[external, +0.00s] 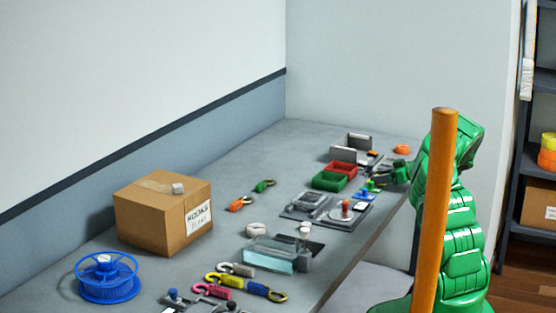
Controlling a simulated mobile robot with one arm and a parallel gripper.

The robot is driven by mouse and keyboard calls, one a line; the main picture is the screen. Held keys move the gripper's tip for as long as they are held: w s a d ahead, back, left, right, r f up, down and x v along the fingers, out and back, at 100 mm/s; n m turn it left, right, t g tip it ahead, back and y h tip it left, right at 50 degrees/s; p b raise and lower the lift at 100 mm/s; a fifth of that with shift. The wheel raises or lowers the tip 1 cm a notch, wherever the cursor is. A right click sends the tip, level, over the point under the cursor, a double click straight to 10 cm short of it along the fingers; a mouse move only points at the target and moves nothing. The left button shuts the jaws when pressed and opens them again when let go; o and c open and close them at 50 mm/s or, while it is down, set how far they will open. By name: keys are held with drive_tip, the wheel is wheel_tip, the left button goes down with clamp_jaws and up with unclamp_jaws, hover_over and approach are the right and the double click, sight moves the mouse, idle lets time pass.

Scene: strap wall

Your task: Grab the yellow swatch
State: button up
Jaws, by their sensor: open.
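A small yellow piece (218,279) lies near the front of the table among several colored strap-and-hook pieces. I cannot tell whether it is a separate swatch or part of a strap, and no other yellow swatch stands out on the table. My gripper (384,172) is open at the table's far right, low over small green and blue parts and well away from the yellow piece. Its fingertips are small and partly lost against those parts. My green arm reaches in from the right, partly hidden by an orange post.
A cardboard box (150,221) and a blue spool (107,284) stand at left. A clear teal container (270,258) sits behind the straps. The orange post (436,210) stands in the foreground.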

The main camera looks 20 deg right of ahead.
clamp_jaws()
idle(0.3)
